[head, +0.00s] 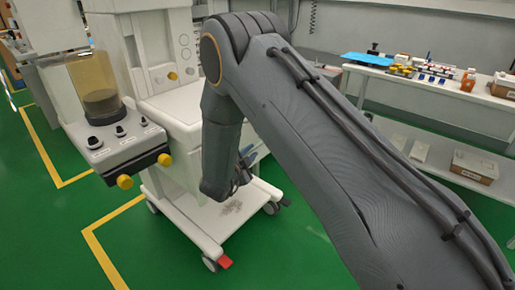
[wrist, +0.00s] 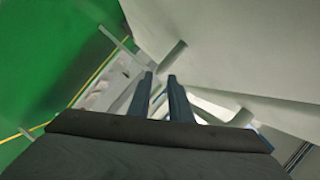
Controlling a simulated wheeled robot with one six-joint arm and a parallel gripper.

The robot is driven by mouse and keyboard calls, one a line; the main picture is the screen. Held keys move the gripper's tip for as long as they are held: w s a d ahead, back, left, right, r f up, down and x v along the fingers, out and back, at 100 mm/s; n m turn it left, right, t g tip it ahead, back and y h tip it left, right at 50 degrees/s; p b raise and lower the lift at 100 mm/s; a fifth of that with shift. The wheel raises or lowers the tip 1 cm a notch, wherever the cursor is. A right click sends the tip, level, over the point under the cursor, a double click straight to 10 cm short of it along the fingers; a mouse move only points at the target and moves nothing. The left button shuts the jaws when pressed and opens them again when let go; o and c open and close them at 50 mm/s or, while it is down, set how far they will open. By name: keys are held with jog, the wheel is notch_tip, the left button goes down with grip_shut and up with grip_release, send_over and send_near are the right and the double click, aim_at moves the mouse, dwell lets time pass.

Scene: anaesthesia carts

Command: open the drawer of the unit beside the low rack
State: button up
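A white anaesthesia cart (head: 190,105) stands in the middle left of the head view, on castors with a low base shelf. My arm hides its right side, and no drawer front can be made out there. In the wrist view a large pale panel (wrist: 235,45) fills the upper right. Two short rounded pale pieces, one of them near my fingertips (wrist: 172,55), stick out at its edge; I cannot tell if they belong to a handle. My gripper (wrist: 160,77) has two dark fingers apart with nothing visible between them. In the head view it is mostly hidden behind my arm.
A long bench (head: 425,83) with a blue tray (head: 367,59) and small items stands at the back right. A cardboard box (head: 474,166) sits on its lower shelf. Which piece is the low rack is unclear. Green floor (head: 60,230) with yellow lines is clear at left.

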aim_at(257, 146)
jog(key=x, duration=0.7)
jog(key=shift+w+d+f, duration=0.1)
jog(key=shift+w, duration=0.1)
grip_shut()
